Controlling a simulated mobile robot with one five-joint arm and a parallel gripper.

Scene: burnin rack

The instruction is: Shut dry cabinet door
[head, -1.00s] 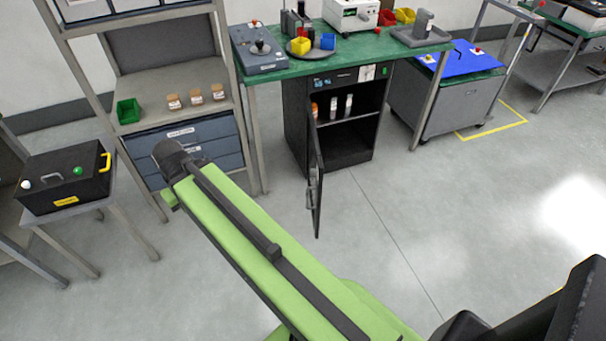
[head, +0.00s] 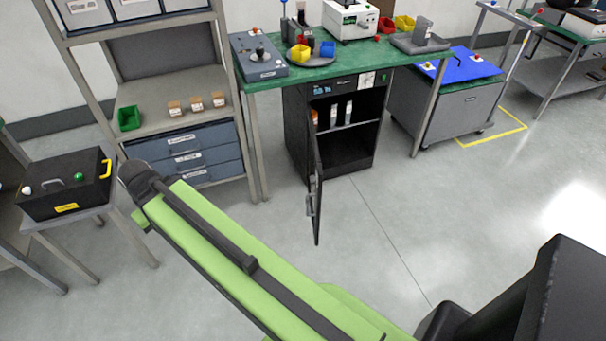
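The black dry cabinet (head: 348,155) stands on the floor under the green-topped bench. Its door (head: 316,200) is swung open toward me and seen nearly edge-on, with a handle on its left face. Inside, several small bottles stand on a shelf (head: 346,127). My green arm reaches from the bottom of the view up to the left, and its dark end joint lies well left of the door. My gripper does not show; it is beyond or hidden behind the arm's end.
A metal shelf unit with blue-grey drawers (head: 190,152) stands left of the cabinet. A black box (head: 66,187) sits on a small table at far left. A grey cart (head: 462,106) stands right of the cabinet. The floor (head: 385,220) before and right of the door is clear.

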